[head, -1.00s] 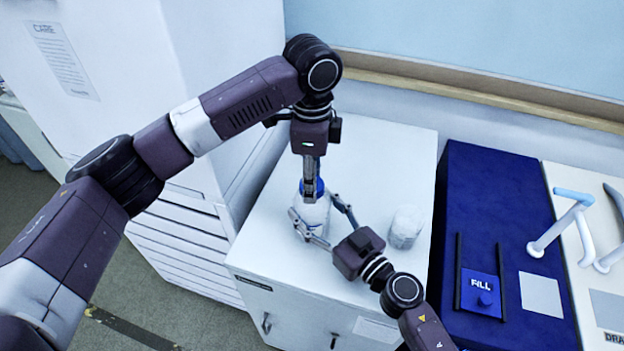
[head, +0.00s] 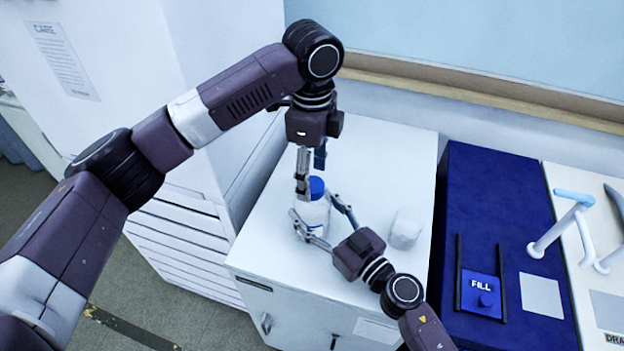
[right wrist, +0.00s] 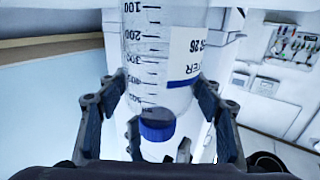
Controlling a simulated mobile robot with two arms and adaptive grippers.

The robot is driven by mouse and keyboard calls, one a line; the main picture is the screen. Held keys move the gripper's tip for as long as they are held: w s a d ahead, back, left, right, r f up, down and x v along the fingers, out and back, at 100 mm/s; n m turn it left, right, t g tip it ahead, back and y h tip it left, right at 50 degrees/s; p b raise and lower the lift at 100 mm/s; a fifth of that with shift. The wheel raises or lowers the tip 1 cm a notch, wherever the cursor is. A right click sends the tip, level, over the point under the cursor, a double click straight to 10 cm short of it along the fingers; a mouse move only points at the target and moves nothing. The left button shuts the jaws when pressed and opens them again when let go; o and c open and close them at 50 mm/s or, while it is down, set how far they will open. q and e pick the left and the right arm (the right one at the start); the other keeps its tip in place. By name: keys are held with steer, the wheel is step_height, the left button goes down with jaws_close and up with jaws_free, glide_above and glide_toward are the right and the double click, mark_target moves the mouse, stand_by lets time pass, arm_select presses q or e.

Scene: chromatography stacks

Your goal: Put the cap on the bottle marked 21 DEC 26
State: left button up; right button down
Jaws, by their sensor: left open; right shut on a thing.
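A clear bottle (head: 312,216) stands on the white cabinet top, with a blue cap (head: 316,187) on its mouth. My right gripper (head: 324,226) is shut around the bottle's body. In the right wrist view the bottle (right wrist: 160,60) appears upside down, with graduation marks and a partly visible label (right wrist: 187,55) ending in "26"; the rest of the date is hidden. The blue cap (right wrist: 157,130) sits at its neck there. My left gripper (head: 311,172) is open, pointing down at the cap from above, its fingers spread on either side.
A white rounded object (head: 405,229) stands on the cabinet top (head: 385,150) to the right of the bottle. Further right is a blue unit (head: 500,200) marked FILL, then a pale sink-like unit with taps (head: 565,220). The back of the cabinet top is clear.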

arm_select(q)
step_height(320, 180, up, 10)
stand_by(0.3)
steer(key=shift+f, duration=0.1)
arm_select(e)
steer(key=c, duration=0.6)
jaws_free()
steer(key=shift+o, duration=0.2)
steer(key=v, duration=1.2)
steer(key=shift+d, duration=0.1)
